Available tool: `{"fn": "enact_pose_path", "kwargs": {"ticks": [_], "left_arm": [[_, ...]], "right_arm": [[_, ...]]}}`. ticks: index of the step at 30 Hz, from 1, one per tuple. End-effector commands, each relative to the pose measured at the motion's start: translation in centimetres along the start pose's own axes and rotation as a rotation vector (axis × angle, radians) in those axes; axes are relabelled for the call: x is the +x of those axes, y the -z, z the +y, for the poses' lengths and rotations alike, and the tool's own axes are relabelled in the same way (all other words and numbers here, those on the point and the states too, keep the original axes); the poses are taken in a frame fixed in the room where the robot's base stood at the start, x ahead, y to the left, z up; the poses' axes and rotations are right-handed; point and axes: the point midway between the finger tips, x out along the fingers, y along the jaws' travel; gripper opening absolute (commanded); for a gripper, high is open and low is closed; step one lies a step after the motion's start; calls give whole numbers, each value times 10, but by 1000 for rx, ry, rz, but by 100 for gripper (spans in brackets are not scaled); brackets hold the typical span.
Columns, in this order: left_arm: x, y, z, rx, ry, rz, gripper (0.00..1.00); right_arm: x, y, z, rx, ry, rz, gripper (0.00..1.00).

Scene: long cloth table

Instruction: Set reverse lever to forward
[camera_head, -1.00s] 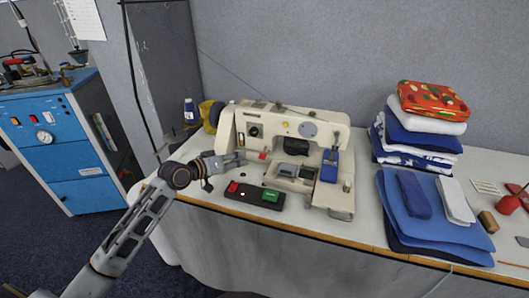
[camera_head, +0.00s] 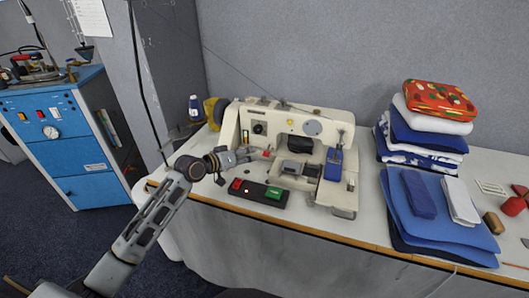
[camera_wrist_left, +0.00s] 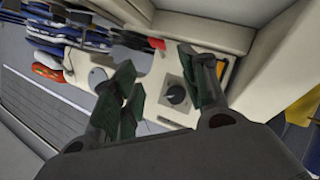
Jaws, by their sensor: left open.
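The cream sewing machine (camera_head: 325,182) stands on the long table. A small red-tipped part (camera_head: 266,153), which looks like the reverse lever, sticks out at the left of its front; a red tip also shows in the left wrist view (camera_wrist_left: 156,43). Its exact position setting is too small to tell. My left gripper (camera_head: 255,154) is just left of the red tip, in front of the machine's left part. In the left wrist view the gripper (camera_wrist_left: 160,72) has its green-padded fingers apart, with a black dial (camera_wrist_left: 175,94) seen between them. Contact with the lever cannot be made out.
A black switch box (camera_head: 258,194) with red and green buttons lies below the gripper. A blue bottle (camera_head: 194,108) stands behind left. Folded cloth stacks (camera_head: 425,150) fill the right side. The table's front edge (camera_head: 300,232) is close.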

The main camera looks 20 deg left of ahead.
Motion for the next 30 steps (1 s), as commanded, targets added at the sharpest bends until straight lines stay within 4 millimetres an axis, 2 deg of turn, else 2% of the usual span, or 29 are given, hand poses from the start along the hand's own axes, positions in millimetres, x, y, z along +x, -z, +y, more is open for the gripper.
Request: {"fn": "enact_pose_path", "kwargs": {"ticks": [14, 24, 30], "left_arm": [[44, 0, 1, -1, -1, 0, 44], [76, 0, 1, -1, -1, 0, 44], [93, 0, 0, -1, 0, 1, 44]], "right_arm": [[-1, 7, -2, 2, 2, 6, 0], [0, 2, -5, 4, 6, -2, 0], [-2, 13, -8, 7, 9, 13, 0]]}}
